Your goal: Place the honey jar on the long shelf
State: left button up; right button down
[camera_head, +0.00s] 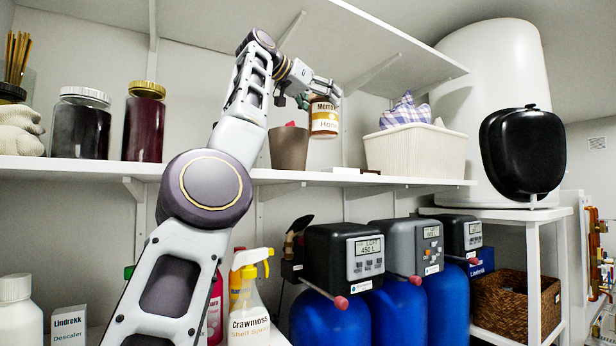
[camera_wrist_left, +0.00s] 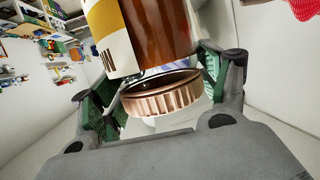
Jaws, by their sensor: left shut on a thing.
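The honey jar (camera_head: 324,120) is amber-brown with a white and yellow label. It hangs upright from my left gripper (camera_head: 324,90), above the long white shelf (camera_head: 410,181), with a visible gap under it. In the left wrist view, the green-padded fingers of the gripper (camera_wrist_left: 165,95) are on both sides of the jar's copper-coloured ribbed lid (camera_wrist_left: 165,97); the jar body (camera_wrist_left: 155,35) shows beyond. My right gripper is not in view.
On the shelf, a brown-grey cup (camera_head: 289,149) stands left of the jar and a cream basket (camera_head: 416,150) with a checked cloth stands right. A small flat white item (camera_head: 346,170) lies between them. Dark jars (camera_head: 80,128) stand further left. An upper shelf (camera_head: 400,50) overhangs.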

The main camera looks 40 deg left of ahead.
aim_at(321, 138)
pick_arm(q)
jog(key=shift+s+a, duration=0.1)
jog(key=shift+a, duration=0.1)
jog(key=shift+d+f, duration=0.1)
jog(key=shift+f, duration=0.1)
jog(key=shift+f, duration=2.95)
jog(key=shift+f, duration=0.1)
jog(key=shift+f, duration=1.65)
